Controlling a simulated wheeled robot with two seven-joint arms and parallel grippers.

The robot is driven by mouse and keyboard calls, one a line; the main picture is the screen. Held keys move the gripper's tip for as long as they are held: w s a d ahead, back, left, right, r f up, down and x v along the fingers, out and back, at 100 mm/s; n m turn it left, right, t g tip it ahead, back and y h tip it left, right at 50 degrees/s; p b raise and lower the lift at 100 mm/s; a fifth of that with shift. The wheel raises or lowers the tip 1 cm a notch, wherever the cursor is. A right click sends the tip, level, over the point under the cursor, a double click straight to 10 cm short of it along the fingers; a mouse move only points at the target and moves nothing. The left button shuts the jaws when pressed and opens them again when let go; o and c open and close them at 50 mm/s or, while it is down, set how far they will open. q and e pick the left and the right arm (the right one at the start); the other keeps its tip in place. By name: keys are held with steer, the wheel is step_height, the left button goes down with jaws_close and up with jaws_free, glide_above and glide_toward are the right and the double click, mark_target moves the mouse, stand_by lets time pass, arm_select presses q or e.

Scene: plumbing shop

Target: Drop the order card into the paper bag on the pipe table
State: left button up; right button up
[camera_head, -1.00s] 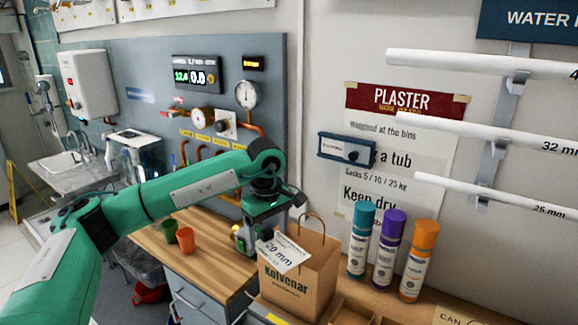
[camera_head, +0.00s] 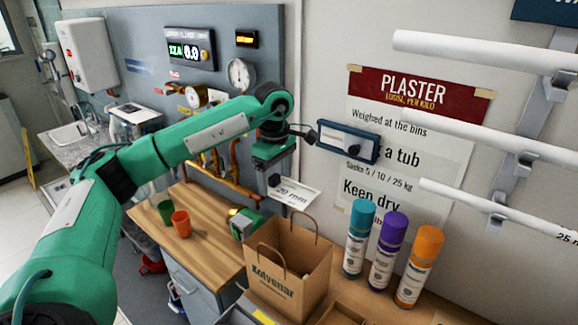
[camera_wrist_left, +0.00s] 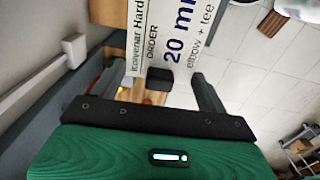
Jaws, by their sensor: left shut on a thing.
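The order card (camera_head: 295,193) is white with "20 mm" on it. My left gripper (camera_head: 275,178) is shut on its edge and holds it tilted in the air. The card also fills the top middle of the left wrist view (camera_wrist_left: 180,40), held between the left gripper's fingers (camera_wrist_left: 157,86). The brown paper bag (camera_head: 272,287) with "Kolvenar" print stands upright and open on the pipe table. The card shows just above the bag's twisted handles in the head view, clear of its front panel. I cannot tell whether it is directly over the opening. My right gripper is not in view.
Teal, purple and orange spray cans (camera_head: 385,250) stand right of the bag. A green-and-black device (camera_head: 245,223) sits behind it to the left. A green cup and an orange cup (camera_head: 181,223) stand on the wooden top (camera_head: 205,255). Wall pipes (camera_head: 480,60) project at right.

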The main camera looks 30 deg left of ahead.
arm_select(q)
steer(key=shift+w+f, duration=0.2)
steer(key=shift+w, duration=0.15)
steer(key=shift+s+f+b, duration=0.3)
steer(key=shift+f+b, duration=0.05)
steer(key=shift+f, duration=0.05)
step_height(320, 180, down, 4)
steer(key=shift+r+b, duration=0.1)
steer(key=shift+b, duration=0.85)
steer(key=shift+f, duration=0.45)
steer(key=shift+s+r, duration=0.1)
steer(key=shift+s, duration=0.1)
steer(key=o, duration=1)
steer(key=shift+w, duration=0.15)
steer(key=shift+r+b, duration=0.5)
step_height(320, 180, up, 7)
steer(key=b, duration=0.2)
steer(key=shift+b, duration=0.35)
step_height(320, 180, up, 4)
steer(key=shift+f+p, duration=0.2)
steer(key=shift+p, duration=0.15)
steer(key=shift+r, duration=1.05)
